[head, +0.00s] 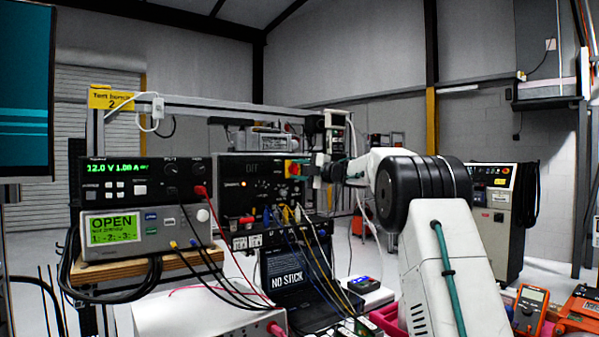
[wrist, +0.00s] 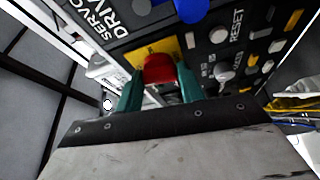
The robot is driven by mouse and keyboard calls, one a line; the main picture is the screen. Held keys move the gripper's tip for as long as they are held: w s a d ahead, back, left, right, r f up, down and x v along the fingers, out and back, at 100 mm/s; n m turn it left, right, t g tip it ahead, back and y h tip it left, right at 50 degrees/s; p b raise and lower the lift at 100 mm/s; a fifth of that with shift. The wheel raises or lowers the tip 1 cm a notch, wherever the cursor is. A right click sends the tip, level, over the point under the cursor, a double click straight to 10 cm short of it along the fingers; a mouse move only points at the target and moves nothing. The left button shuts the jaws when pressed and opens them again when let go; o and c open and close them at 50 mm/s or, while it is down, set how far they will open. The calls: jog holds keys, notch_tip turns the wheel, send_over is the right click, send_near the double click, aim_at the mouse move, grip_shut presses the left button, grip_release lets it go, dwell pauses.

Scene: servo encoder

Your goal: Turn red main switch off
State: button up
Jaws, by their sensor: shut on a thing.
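The red main switch (wrist: 159,69) sits on a yellow plate (wrist: 143,52) on the dark servo drive panel in the wrist view. My gripper (wrist: 160,88) has its two green fingers on either side of the red knob and is shut on it. In the head view the switch (head: 291,169) shows as a small red and yellow patch at the right side of the dark drive box (head: 240,172). My gripper (head: 310,171) reaches it from the right and partly hides it. The exact angle of the knob is hard to tell.
Coloured cables (head: 290,215) plug in below the switch. A power supply (head: 140,178) stands at left and a laptop (head: 287,275) sits below the drive box.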

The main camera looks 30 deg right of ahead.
jog(key=shift+n+g, duration=0.3)
jog(key=shift+n, duration=0.5)
jog(key=o, duration=1)
jog(key=v, duration=0.7)
jog(key=shift+s+d, duration=0.2)
jog(key=shift+s, duration=0.15)
